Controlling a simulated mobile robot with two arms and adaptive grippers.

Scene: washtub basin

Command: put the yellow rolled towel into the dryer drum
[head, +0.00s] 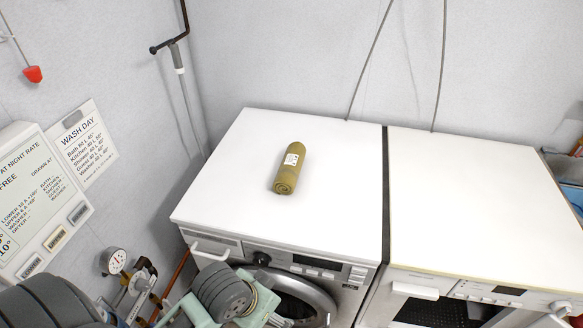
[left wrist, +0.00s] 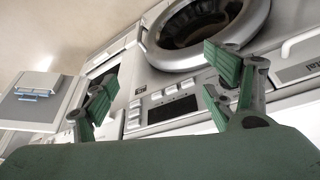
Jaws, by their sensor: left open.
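The yellow rolled towel (head: 293,168), olive-yellow with a white label, lies on the white top of the left machine (head: 235,150). My left gripper (left wrist: 160,88) is open and empty, its green-padded fingers spread wide. In the head view my left wrist is low in front of the left machine, below the towel and apart from it. A round silver-rimmed door (head: 318,296) shows on that machine's front, partly hidden by my wrist; a round door with a dark middle also shows in the left wrist view (left wrist: 200,25). I cannot tell which machine is the dryer.
The right machine (head: 480,190) has a clear white top and a dark opening (head: 430,312) low in front. A narrow gap (head: 386,200) separates the machines. A gauge with pipes (head: 115,262) and a sign panel (head: 40,190) are at the left.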

